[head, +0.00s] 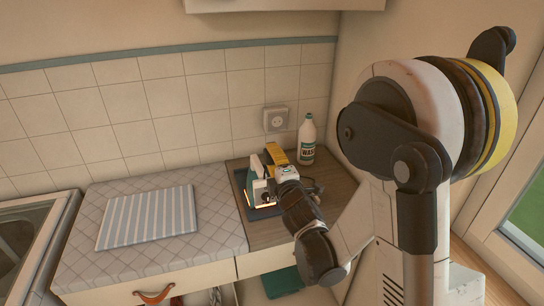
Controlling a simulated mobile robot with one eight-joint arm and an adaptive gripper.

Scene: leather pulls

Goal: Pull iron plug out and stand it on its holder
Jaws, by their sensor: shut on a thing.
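The iron (255,183), white and teal, is upright on the dark holder (264,213) on the wooden counter. My gripper (272,173) is at the iron's upper right side and looks shut on it. My wrist and gripper hide much of the iron's right side, and the exact grip is too small to see. The wall socket (276,120) is on the tiles above; its round face shows and no plug is seen in it. I cannot make out the plug itself. A thin dark cord (315,187) seems to lie right of my wrist.
A white bottle (307,139) stands at the back right of the counter. A striped cloth (148,217) lies on the quilted ironing pad (90,219) to the left. A drawer with a leather pull (153,296) is below. Wall and window are close on the right.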

